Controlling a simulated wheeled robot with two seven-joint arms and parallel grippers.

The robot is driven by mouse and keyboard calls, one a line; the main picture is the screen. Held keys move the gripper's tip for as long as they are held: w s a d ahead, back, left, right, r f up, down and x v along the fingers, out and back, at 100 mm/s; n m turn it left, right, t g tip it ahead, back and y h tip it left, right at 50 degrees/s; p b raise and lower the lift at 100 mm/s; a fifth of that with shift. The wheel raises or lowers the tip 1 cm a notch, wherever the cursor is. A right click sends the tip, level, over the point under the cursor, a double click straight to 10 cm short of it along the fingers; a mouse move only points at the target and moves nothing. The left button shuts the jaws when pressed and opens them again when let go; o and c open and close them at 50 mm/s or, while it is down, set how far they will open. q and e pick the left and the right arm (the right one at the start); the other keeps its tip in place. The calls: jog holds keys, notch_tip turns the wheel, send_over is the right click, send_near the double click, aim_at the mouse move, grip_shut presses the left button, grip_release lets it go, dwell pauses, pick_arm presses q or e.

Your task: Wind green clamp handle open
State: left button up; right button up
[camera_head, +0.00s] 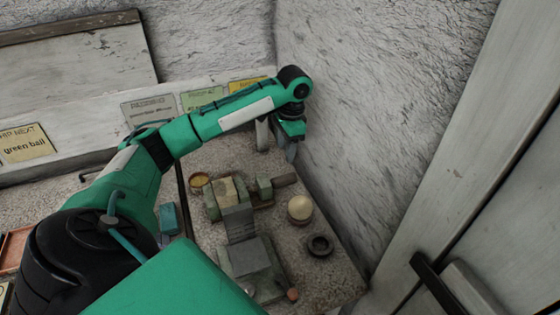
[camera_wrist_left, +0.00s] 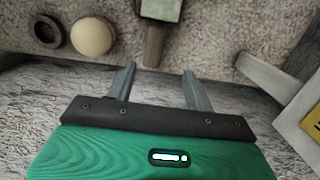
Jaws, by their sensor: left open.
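The clamp (camera_head: 238,193) stands on the speckled worktop, with grey-green jaws around a pale block. Its dull brown handle (camera_head: 285,180) sticks out to the right. In the left wrist view the handle (camera_wrist_left: 153,46) points toward my left gripper (camera_wrist_left: 160,70), and the clamp's greenish end (camera_wrist_left: 161,9) is cut off at the top edge. My left gripper, also in the head view (camera_head: 291,152), is open and empty. Its fingertips lie either side of the handle's line in the wrist picture, and the handle's end is just beyond them. My right gripper is not in view.
A cream ball (camera_head: 300,208) and a dark ring (camera_head: 320,245) lie right of the clamp. A grey post (camera_head: 262,133) stands near my gripper, by the back ledge. The rough wall (camera_head: 370,120) is close on the right.

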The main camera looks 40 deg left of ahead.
aim_at(283, 181)
pick_arm(q)
jog(key=a+r+g+h+b, duration=0.1)
jog(key=a+h+b, duration=0.35)
jog(key=b, duration=0.25)
jog(key=shift+y, duration=0.25)
jog(key=x, duration=1.1)
jog(key=shift+s+f, duration=0.1)
jog(key=shift+f, duration=0.25)
jog(key=shift+s+d+f, duration=0.1)
jog(key=shift+d+f, duration=0.1)
jog(key=shift+f, duration=0.5)
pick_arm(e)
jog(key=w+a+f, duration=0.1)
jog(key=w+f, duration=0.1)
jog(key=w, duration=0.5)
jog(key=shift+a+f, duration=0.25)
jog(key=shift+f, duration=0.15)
pick_arm(q)
jog(key=shift+c, duration=0.4)
jog(key=c, duration=0.9)
jog(key=shift+r, duration=0.1)
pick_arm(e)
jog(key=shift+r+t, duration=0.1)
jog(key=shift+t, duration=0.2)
